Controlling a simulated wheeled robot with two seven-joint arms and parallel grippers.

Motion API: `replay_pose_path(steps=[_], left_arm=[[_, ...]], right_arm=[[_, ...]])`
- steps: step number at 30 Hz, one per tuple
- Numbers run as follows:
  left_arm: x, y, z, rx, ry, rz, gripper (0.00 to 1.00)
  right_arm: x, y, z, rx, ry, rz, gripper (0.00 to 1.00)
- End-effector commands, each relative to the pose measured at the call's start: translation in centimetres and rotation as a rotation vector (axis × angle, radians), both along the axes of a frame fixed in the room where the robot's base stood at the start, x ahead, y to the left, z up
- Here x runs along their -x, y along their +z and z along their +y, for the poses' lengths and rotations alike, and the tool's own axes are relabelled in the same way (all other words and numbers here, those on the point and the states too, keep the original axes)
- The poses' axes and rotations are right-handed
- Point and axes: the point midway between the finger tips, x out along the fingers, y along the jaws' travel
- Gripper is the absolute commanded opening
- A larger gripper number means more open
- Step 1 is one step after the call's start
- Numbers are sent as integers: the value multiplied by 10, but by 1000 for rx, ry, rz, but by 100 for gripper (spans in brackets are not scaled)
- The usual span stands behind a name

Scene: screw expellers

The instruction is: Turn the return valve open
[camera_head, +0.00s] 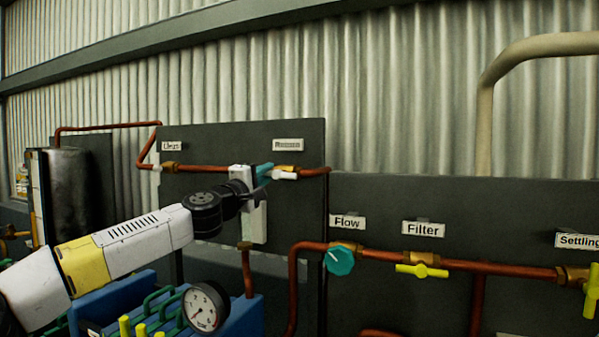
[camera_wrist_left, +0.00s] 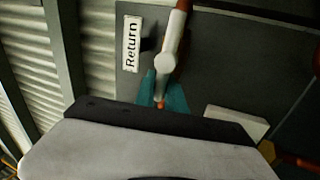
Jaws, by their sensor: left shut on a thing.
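The return valve (camera_head: 286,175) has a white handle and sits on a copper pipe on the dark panel, below the blurred return label (camera_head: 288,144). In the left wrist view the white valve handle (camera_wrist_left: 167,62) is beside the readable "Return" label (camera_wrist_left: 131,44). My left gripper (camera_head: 264,170) reaches the valve from the left. Its teal fingertips (camera_wrist_left: 162,90) are shut on the valve handle, one on each side. The fingers hide part of the handle, so its exact angle is hard to tell. My right gripper is not in view.
A teal flow knob (camera_head: 339,260), a yellow filter valve (camera_head: 421,270) and another yellow valve (camera_head: 590,290) sit on the right panel's pipe. A pressure gauge (camera_head: 205,307) stands below my left arm. Another white-handled valve (camera_head: 158,168) is on the pipe to the left.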

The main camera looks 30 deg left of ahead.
Motion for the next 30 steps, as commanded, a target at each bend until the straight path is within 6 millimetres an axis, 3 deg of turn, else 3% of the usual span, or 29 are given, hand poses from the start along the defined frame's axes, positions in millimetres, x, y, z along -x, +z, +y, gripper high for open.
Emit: replay_pose_path(steps=[23, 24, 26, 30], left_arm=[[0, -5, 1, 98, 0, -8, 0], [0, -5, 0, 98, 0, -8, 23], [0, -5, 0, 97, 0, -9, 35], [0, -4, 0, 96, 0, -10, 37]], right_arm=[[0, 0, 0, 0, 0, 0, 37], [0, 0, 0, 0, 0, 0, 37], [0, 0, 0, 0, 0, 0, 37], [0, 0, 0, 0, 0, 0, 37]])
